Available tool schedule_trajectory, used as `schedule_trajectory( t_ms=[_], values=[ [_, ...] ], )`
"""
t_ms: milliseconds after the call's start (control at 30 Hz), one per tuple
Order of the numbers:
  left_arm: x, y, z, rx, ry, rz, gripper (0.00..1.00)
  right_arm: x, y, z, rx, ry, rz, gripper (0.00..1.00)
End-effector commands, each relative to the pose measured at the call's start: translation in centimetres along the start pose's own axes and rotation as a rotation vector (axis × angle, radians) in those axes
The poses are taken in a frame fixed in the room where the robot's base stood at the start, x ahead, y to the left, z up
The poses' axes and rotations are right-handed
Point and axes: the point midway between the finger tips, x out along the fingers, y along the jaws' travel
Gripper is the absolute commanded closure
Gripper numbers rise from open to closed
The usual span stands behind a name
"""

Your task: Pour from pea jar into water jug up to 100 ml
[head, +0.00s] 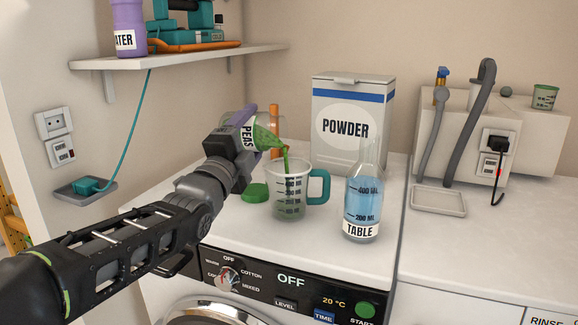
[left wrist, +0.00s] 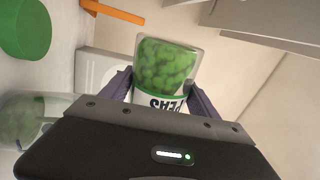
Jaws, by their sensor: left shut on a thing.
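My left gripper (head: 232,152) is shut on the pea jar (head: 266,140), a clear jar labelled PEAS, tilted to the right with its mouth over the water jug (head: 289,207). A green stream (head: 286,162) runs from the jar's mouth into the jug. The jug is clear with a teal handle and dark graduations, and green contents show low in it; the exact level is hard to read. In the left wrist view the jar (left wrist: 165,72) sits between the fingers, full of green peas. A green lid (head: 255,192) lies left of the jug. My right gripper is not in view.
A TABLE bottle (head: 362,205) with blue liquid stands right of the jug, close to its handle. A POWDER box (head: 345,120) stands behind. An orange upright piece (head: 275,120) is behind the jar. A shelf (head: 180,57) hangs at upper left. A shallow tray (head: 438,200) lies at right.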

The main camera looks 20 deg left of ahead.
Motion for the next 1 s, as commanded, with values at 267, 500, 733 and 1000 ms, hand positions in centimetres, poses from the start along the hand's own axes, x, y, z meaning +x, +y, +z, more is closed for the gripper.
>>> schedule_trajectory(
  t_ms=[267,500,733,1000],
  values=[
    [0.03,-0.29,-0.08,0.015,0.004,-0.004,0.99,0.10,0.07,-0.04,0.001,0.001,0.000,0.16],
    [0.04,-0.34,-0.10,0.023,0.007,-0.004,0.99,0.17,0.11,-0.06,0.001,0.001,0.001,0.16],
    [0.06,-0.40,-0.13,0.035,0.010,-0.004,0.99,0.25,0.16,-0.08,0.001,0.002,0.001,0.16],
    [0.09,-0.48,-0.18,0.048,0.013,-0.004,0.99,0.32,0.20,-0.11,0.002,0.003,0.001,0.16]
  ],
)
